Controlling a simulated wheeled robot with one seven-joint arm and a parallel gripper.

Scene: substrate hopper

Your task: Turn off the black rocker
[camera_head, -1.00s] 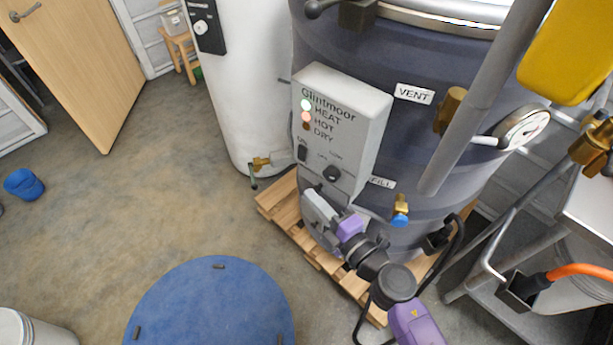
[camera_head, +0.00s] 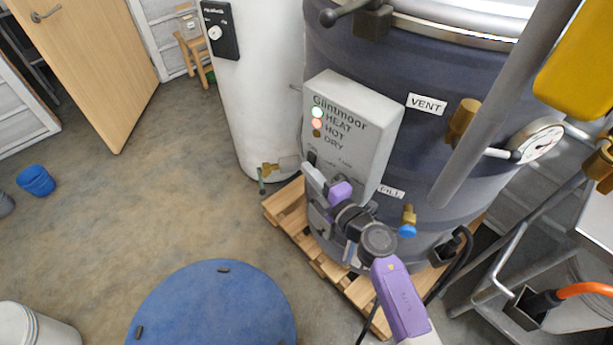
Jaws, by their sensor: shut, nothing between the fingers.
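The grey control box (camera_head: 362,118) marked Glintmoor is on the front of the dark vessel. It carries the lamps HEAT, HOT and DRY; the top two glow green and red. The black rocker (camera_head: 312,157) is at the box's lower left, its lower part hidden by my gripper. My gripper (camera_head: 308,170) is shut and empty, its tip at or just in front of the rocker. I cannot tell whether it touches. The round knob to the rocker's right is hidden behind my gripper and wrist.
A blue-handled valve (camera_head: 408,228) is right of my wrist, and a brass VENT fitting (camera_head: 463,118) is above it. The vessel stands on a wooden pallet (camera_head: 287,210). A white tank (camera_head: 262,100) is to the left. Open floor lies left, around a blue round lid (camera_head: 212,310).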

